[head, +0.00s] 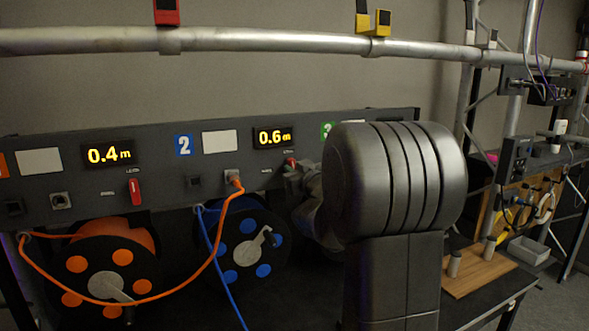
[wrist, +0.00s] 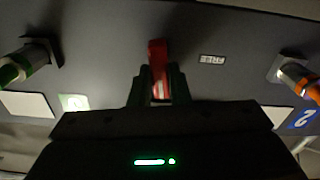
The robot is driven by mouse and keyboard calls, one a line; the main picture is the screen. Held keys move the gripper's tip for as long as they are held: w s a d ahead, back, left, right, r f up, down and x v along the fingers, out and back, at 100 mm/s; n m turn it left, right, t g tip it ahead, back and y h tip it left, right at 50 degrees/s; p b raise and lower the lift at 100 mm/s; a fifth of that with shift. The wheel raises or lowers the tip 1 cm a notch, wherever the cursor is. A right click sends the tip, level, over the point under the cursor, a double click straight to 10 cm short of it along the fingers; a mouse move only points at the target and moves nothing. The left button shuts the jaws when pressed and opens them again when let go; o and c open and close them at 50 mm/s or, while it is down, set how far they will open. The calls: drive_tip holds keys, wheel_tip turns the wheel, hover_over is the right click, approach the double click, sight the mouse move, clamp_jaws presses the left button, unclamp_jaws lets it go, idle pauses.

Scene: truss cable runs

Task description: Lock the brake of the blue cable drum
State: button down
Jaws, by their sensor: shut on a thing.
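The blue cable drum (head: 238,244) with blue dots and a grey crank hangs below the panel, its blue cable running down to the front. The red brake lever (head: 291,162) is on the panel right of it, under the 0.6 m display. My gripper (head: 296,178) is at this lever, partly hidden by my arm. In the wrist view, which looks upside down, the fingers (wrist: 160,86) are shut on the red lever (wrist: 158,55). The lever stands upright in that picture. A FREE label (wrist: 212,59) is beside it; any lock label there is hidden or unreadable.
An orange drum (head: 105,265) hangs at left with its own red lever (head: 135,190). An orange cable (head: 215,262) loops from it to a socket (head: 232,175) near my gripper. A metal truss tube (head: 250,40) crosses above. A wooden board (head: 480,272) lies at right.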

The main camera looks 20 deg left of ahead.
drive_tip(key=shift+m+p, duration=0.45)
drive_tip(key=shift+m, duration=0.55)
drive_tip(key=c, duration=1.4)
unclamp_jaws()
drive_tip(key=shift+d, duration=0.1)
drive_tip(key=shift+o, duration=0.2)
drive_tip(key=b+v, duration=0.2)
drive_tip(key=v, duration=1.1)
drive_tip(key=shift+s+d+b, duration=0.2)
drive_tip(key=shift+d+b, duration=0.1)
drive_tip(key=shift+d, duration=0.05)
drive_tip(key=shift+a, duration=0.1)
drive_tip(key=p+x, duration=0.2)
drive_tip(key=x, duration=1.1)
drive_tip(key=shift+w+a, duration=0.3)
